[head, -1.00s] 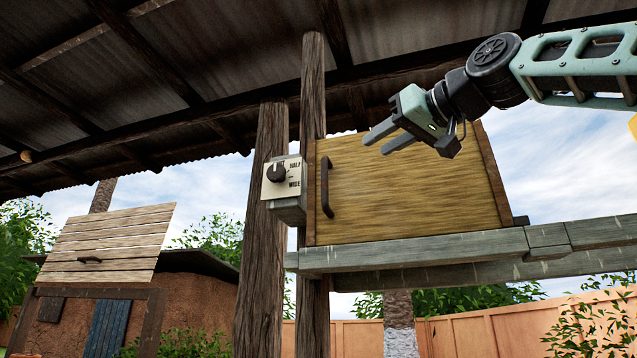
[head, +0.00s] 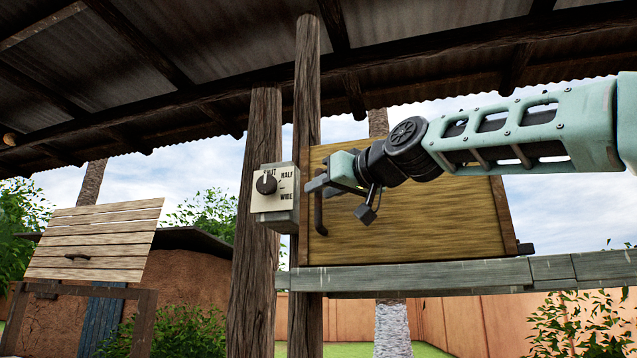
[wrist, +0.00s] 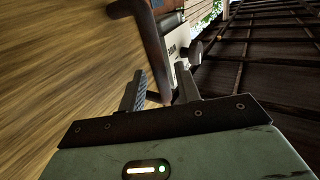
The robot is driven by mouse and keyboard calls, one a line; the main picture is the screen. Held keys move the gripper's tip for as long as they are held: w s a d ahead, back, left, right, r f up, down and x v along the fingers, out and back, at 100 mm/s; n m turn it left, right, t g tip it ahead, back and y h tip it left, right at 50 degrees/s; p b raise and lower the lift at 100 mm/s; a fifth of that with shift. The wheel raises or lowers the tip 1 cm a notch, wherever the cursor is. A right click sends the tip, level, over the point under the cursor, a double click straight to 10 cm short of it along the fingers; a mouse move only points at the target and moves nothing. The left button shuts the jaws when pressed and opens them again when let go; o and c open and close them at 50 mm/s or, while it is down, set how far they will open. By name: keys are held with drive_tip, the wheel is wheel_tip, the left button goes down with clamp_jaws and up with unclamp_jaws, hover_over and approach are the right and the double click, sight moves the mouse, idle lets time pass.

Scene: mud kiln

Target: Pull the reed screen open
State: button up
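The reed screen (head: 420,225) is a straw-coloured panel with a brown wooden frame, standing above a grey ledge. Its dark upright bar handle (head: 319,215) is near the left edge, and the handle also shows in the wrist view (wrist: 149,45). My gripper (head: 314,184) is at the upper part of the handle. In the wrist view the fingers (wrist: 160,80) stand apart, one on each side of the handle's bar, with small gaps visible. The hand hides part of the handle in the head view.
The grey ledge (head: 430,275) runs below the screen. A slatted panel (head: 95,240) is at far left.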

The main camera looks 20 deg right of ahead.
drive_tip(key=shift+x, duration=1.1)
clamp_jaws()
